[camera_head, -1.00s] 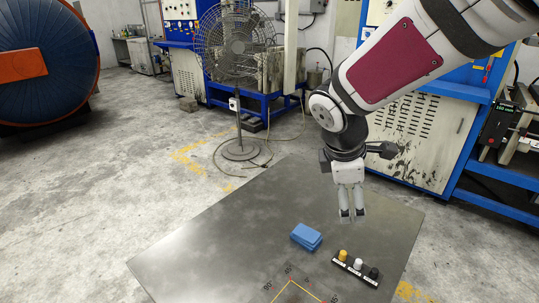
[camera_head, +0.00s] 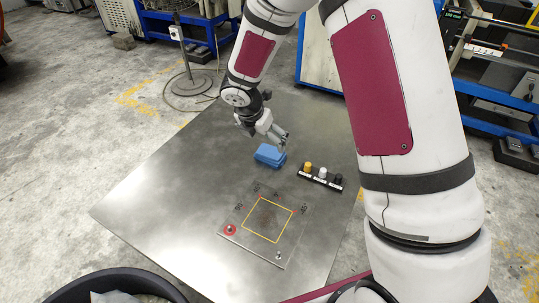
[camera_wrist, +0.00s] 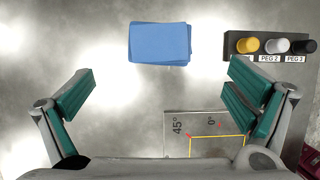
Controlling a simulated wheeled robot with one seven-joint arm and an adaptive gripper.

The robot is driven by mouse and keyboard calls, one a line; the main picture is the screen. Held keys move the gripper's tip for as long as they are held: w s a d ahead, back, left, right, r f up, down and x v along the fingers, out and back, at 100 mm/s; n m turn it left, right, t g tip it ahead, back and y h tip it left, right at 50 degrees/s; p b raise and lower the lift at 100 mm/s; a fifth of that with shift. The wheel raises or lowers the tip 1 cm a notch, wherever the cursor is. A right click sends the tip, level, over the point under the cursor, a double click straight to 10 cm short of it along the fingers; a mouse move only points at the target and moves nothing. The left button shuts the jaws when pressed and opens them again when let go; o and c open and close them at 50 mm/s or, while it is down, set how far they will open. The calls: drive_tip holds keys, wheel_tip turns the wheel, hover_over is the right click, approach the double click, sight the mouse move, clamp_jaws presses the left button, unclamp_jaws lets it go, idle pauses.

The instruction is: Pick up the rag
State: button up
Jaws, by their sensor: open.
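The blue folded rag (camera_head: 269,155) lies flat on the grey metal table (camera_head: 150,205), left of the peg holder. It also shows in the wrist view (camera_wrist: 160,43), top centre, beyond the fingertips and between their lines. My gripper (camera_head: 283,141) is above the table close to the rag, at its upper right in the head view. In the wrist view my gripper (camera_wrist: 165,95) has its two green-padded fingers wide apart, with nothing between them. No contact with the rag shows.
A black holder (camera_head: 320,179) with yellow, white and black pegs stands right of the rag. A marked plate (camera_head: 232,242) with a yellow square and a red button (camera_head: 230,230) lies nearer. A black bin (camera_head: 75,291) stands at the bottom left. The table's left side is clear.

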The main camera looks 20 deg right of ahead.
sight(270, 152)
drive_tip(key=b+x, duration=0.1)
drive_tip(key=x, duration=0.9)
drive_tip(key=shift+w+b, duration=0.1)
drive_tip(key=shift+b, duration=0.2)
drive_tip(key=c, duration=1.2)
